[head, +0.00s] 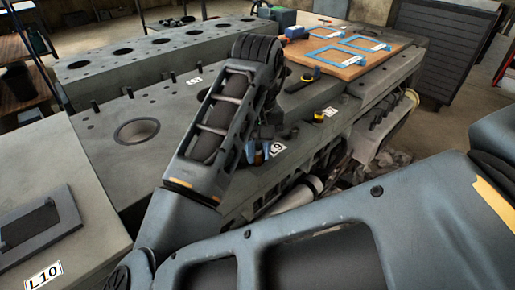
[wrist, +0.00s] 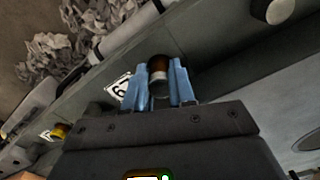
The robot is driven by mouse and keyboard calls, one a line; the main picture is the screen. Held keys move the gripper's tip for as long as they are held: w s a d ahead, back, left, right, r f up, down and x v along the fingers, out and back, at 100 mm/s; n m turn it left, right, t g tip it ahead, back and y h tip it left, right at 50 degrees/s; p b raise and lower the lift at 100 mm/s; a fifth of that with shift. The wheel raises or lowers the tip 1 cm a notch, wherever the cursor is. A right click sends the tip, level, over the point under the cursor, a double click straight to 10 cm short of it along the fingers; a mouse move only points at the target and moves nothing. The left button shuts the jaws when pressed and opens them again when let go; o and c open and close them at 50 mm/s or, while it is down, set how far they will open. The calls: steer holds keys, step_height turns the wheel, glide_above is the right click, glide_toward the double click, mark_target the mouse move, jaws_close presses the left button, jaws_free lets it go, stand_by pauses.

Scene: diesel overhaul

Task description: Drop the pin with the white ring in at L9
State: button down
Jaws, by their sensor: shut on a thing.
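My gripper (wrist: 160,88) has its blue fingers shut on the pin with the white ring (wrist: 158,68). In the wrist view the pin shows a dark brown end and a pale band between the fingers. The L9 label (wrist: 119,87) lies just left of the fingers. In the head view my gripper (head: 257,153) is low over the engine block (head: 160,105), right beside the L9 label (head: 278,149). The pin is hidden there by my arm. The hole at L9 is not visible, and I cannot tell whether the pin touches the block.
A yellow-banded pin (head: 319,116) stands by another label (head: 331,111) farther along the block edge. A wooden board (head: 345,70) with blue frames lies behind. A large round hole (head: 137,131) opens in the block top.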

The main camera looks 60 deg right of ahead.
steer(key=shift+f, duration=0.15)
steer(key=shift+f, duration=0.25)
steer(key=c, duration=0.9)
jaws_free()
steer(key=shift+o, duration=0.6)
steer(key=o, duration=0.3)
steer(key=shift+r+p, duration=3.55)
steer(key=shift+p, duration=0.1)
